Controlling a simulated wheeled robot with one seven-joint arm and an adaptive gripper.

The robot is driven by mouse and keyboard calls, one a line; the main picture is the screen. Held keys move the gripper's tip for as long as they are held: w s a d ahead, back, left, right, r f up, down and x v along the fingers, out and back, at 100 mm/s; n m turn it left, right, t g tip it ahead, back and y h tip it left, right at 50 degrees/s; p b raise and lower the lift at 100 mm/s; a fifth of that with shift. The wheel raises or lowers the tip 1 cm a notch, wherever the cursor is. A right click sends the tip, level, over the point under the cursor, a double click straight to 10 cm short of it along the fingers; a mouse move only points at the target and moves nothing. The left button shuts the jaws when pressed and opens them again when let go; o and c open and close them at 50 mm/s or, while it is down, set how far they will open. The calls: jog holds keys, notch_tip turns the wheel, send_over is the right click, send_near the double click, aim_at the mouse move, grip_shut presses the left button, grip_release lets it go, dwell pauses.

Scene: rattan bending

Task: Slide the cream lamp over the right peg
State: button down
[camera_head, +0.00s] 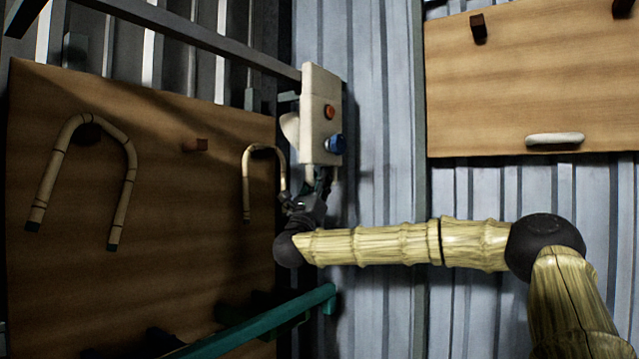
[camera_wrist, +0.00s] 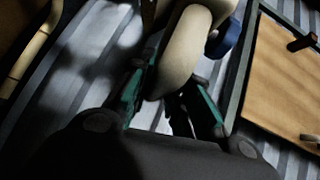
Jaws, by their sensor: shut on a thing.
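A cream boxy thing (camera_head: 318,110) with a red button and a blue knob stands upright right above my gripper (camera_head: 312,195) in the head view; I take it for the cream lamp. In the wrist view its rounded cream part (camera_wrist: 182,55) sits between my two green-lined fingers, with the blue knob (camera_wrist: 228,36) beside it. My gripper is shut on this cream part. The right board carries a left dark peg (camera_head: 478,28) and a right dark peg (camera_head: 624,8), partly cut off by the frame. The lamp is apart from both pegs.
The brown left board (camera_head: 60,230) holds two bent canes, one left (camera_head: 122,190) and one right (camera_head: 246,185), and a bare reddish peg (camera_head: 196,145). A pale bar (camera_head: 555,139) is on the right board (camera_head: 530,85). A green rail (camera_head: 265,322) runs below my gripper.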

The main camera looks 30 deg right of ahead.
jog(key=shift+w+d+f+b, duration=0.1)
jog(key=shift+w+d+b, duration=0.25)
jog(key=shift+d+b, duration=0.4)
jog(key=shift+w+d+f+b, duration=0.1)
jog(key=shift+w+d+b, duration=0.3)
jog(key=shift+d, duration=0.45)
jog(key=shift+s+d+r+b, duration=0.15)
jog(key=shift+d+r+b, duration=0.05)
jog(key=shift+d+b, duration=0.1)
jog(key=shift+a+r, duration=0.1)
jog(key=shift+r, duration=0.1)
jog(key=shift+d, duration=0.3)
jog(key=shift+r, duration=0.1)
